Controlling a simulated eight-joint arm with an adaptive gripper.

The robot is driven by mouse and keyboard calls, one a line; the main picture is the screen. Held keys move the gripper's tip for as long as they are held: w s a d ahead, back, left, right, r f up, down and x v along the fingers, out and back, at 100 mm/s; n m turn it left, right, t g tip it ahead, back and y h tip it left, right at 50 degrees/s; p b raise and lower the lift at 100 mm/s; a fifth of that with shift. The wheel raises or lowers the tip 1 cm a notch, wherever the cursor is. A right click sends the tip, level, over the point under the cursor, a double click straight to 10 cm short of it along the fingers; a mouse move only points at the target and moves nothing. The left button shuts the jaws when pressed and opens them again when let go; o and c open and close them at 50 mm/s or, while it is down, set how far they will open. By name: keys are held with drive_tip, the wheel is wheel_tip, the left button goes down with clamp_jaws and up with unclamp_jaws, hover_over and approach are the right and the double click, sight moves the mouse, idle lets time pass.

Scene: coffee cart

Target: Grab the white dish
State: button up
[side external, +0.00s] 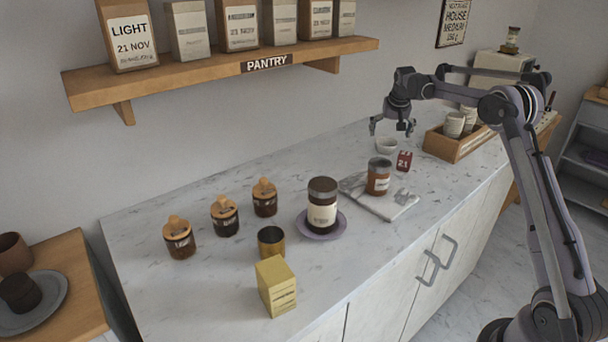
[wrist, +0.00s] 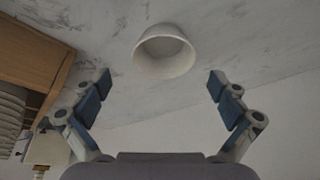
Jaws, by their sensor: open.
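The white dish (side external: 387,146) is a small round bowl standing on the marble counter near the wall, left of the wooden crate. In the wrist view the dish (wrist: 164,52) shows its open mouth, at the top centre. My gripper (side external: 392,128) is above the dish, pointing down. In the wrist view its fingers (wrist: 160,80) are spread wide on either side, with the dish between and beyond them. Nothing is held, and the fingers do not touch the dish.
A wooden crate with cups (side external: 440,145) stands right of the dish. The pantry shelf (side external: 190,75) hangs on the wall at left.

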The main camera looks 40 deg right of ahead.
sight(386, 142)
drive_tip(key=shift+a+x, duration=0.1)
drive_tip(key=shift+x, duration=1.05)
drive_tip(key=shift+a+x, duration=0.15)
drive_tip(key=shift+x, duration=0.95)
drive_tip(key=shift+w, duration=0.1)
drive_tip(key=c, duration=1.3)
drive_tip(key=shift+o, duration=0.2)
